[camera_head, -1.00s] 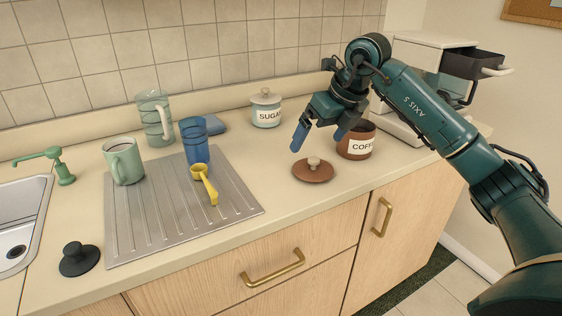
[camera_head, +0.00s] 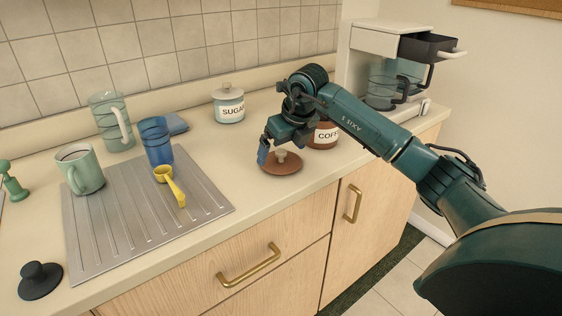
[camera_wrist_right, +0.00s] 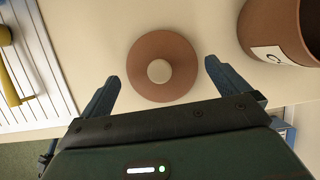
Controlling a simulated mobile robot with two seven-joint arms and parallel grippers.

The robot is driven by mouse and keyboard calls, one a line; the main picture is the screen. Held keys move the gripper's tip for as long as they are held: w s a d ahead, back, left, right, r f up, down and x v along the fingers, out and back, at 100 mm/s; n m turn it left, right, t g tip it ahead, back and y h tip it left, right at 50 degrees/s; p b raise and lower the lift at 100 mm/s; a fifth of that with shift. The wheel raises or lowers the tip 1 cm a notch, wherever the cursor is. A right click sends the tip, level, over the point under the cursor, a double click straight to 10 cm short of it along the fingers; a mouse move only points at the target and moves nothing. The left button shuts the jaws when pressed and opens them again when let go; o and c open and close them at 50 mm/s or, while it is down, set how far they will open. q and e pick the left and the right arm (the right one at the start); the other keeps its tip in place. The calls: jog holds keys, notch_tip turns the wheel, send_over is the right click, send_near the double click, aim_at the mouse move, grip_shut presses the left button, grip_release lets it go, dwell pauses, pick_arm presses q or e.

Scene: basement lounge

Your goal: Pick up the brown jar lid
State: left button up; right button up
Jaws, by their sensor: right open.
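The brown jar lid (camera_head: 281,163) is a flat disc with a pale round knob, lying on the counter in front of the brown coffee jar (camera_head: 324,135). My right gripper (camera_head: 272,154) is just above the lid, its blue fingers pointing down, partly hiding it. In the right wrist view, the lid (camera_wrist_right: 162,68) lies ahead between the two spread fingers of the right gripper (camera_wrist_right: 160,84). The fingers are open and hold nothing. The left gripper is not in view.
The sugar jar (camera_head: 229,104) stands behind the lid. A ridged metal drainboard (camera_head: 110,225) to the left holds a green mug (camera_head: 82,170), a blue glass (camera_head: 156,141) and a yellow scoop (camera_head: 171,185). A coffee machine (camera_head: 385,60) stands at the back right.

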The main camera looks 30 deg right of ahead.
jog(key=shift+x, duration=1.05)
jog(key=c, duration=0.6)
jog(key=shift+c, duration=0.2)
jog(key=shift+r, duration=0.15)
